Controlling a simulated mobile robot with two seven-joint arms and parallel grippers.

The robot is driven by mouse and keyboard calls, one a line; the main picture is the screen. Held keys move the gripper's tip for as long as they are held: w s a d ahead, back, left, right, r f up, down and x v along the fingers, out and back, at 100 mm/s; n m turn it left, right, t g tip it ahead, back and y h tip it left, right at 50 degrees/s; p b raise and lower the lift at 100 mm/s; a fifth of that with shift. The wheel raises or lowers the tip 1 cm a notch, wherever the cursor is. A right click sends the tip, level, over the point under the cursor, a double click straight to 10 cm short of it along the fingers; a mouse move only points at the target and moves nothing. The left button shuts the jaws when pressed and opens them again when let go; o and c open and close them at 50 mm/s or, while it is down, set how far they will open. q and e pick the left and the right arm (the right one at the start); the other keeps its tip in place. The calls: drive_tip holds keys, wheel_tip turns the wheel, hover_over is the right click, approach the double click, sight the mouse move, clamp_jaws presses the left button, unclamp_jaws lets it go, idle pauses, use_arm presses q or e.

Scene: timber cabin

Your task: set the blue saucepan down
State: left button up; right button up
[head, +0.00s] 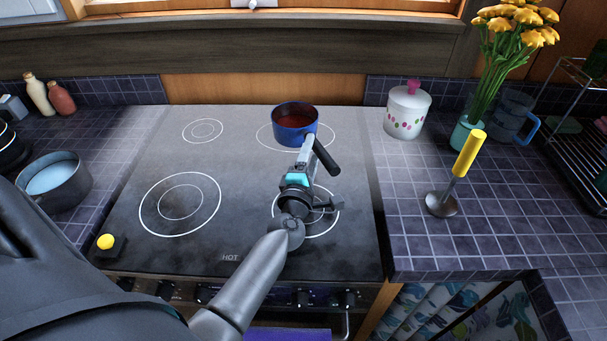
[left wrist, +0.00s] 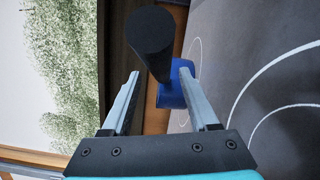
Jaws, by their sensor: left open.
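The blue saucepan (head: 294,125) with dark red contents sits on the back right ring of the black cooktop (head: 240,180). Its black handle (head: 325,157) points toward the front right. In the left wrist view the handle (left wrist: 150,35) stands between and beyond the two fingers, with part of the blue pan (left wrist: 172,90) behind it. My left gripper (head: 308,148) is by the handle, with its fingers apart; it also shows in the left wrist view (left wrist: 160,95). Whether a finger touches the handle or pan, I cannot tell. My right gripper is not in view.
A grey pot (head: 57,185) stands left of the cooktop. A lidded white jar (head: 407,112), a teal vase (head: 466,136) of yellow flowers and a yellow-handled utensil (head: 458,170) stand on the right tiled counter. The left and front cooktop rings hold no pans.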

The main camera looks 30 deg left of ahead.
use_arm(q)
drive_tip(key=v, duration=1)
